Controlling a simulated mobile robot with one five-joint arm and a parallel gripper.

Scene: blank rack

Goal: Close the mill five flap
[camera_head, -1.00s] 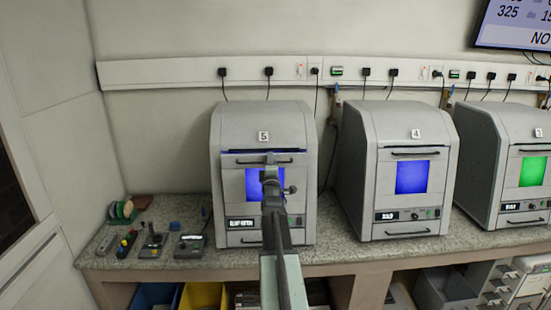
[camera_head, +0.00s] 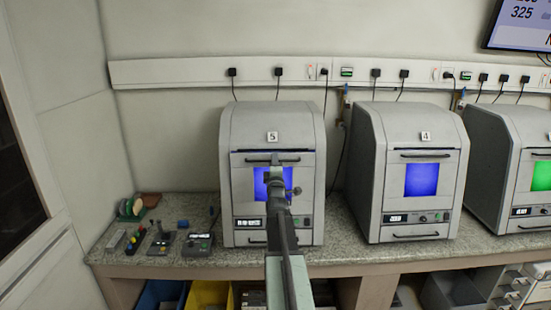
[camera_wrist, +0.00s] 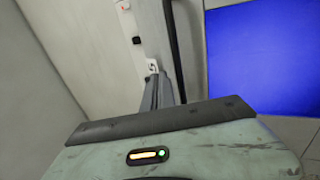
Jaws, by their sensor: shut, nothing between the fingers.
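Mill five (camera_head: 272,118) is the grey machine with the number 5 label, on the counter. Its front flap (camera_head: 240,185) has a blue window and a dark handle bar (camera_head: 300,159) along its top. The flap looks upright and nearly flush, with a thin dark line above it; I cannot tell if it is fully shut. My gripper (camera_head: 274,160) is shut and empty, in front of the handle's middle, hiding part of the window. In the wrist view, my fingers (camera_wrist: 160,88) are beside the dark handle bar (camera_wrist: 173,45), with the blue window (camera_wrist: 262,55) to the right. Contact is unclear.
Mill four (camera_head: 420,135) stands to the right, with another mill showing green (camera_head: 535,175) beyond it. Small control devices (camera_head: 160,240) lie on the counter at left. Blue and yellow bins (camera_head: 208,295) sit below. A gap separates mills five and four.

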